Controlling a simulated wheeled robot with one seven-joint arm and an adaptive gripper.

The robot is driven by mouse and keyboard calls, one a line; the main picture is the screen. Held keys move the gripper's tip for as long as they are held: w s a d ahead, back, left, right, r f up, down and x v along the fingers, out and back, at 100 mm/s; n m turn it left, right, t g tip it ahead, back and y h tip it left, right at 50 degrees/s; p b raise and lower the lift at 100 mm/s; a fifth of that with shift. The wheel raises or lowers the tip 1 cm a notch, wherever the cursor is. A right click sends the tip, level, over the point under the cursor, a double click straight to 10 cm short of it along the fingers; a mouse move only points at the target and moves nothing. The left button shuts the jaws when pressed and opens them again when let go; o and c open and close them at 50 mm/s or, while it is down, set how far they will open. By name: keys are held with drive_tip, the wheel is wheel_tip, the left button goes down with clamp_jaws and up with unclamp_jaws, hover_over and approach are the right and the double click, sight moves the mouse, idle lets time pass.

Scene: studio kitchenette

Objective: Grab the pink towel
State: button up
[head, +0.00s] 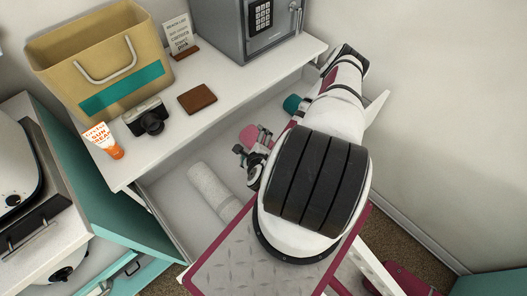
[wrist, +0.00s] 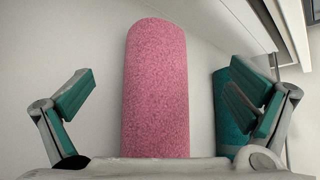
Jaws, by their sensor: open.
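The pink towel (wrist: 157,85) is rolled up and lies in the open drawer (head: 160,195). In the wrist view it stands lengthwise between the two fingers, with space on its left and right. In the head view only part of the pink towel (head: 249,135) shows past my gripper (head: 250,158). My gripper (wrist: 163,98) is open, with its teal-padded fingers apart and holding nothing. The near end of the towel is hidden behind the gripper body in the wrist view.
A teal rolled towel (wrist: 229,115) lies right of the pink one, partly behind the right finger. It also shows in the head view (head: 292,103). A white rolled towel (head: 213,189) lies left in the drawer. The countertop (head: 225,115) overhangs the drawer's back.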

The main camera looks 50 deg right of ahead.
sight(251, 139)
drive_tip(key=shift+f+b+x, duration=0.2)
drive_tip(key=shift+b+x, duration=2.35)
drive_tip(key=shift+w+d+f+b, duration=0.3)
drive_tip(key=shift+w+f+b, duration=0.1)
drive_tip(key=shift+b, duration=0.25)
drive_tip(key=shift+r, duration=0.1)
drive_tip(key=c, duration=1.5)
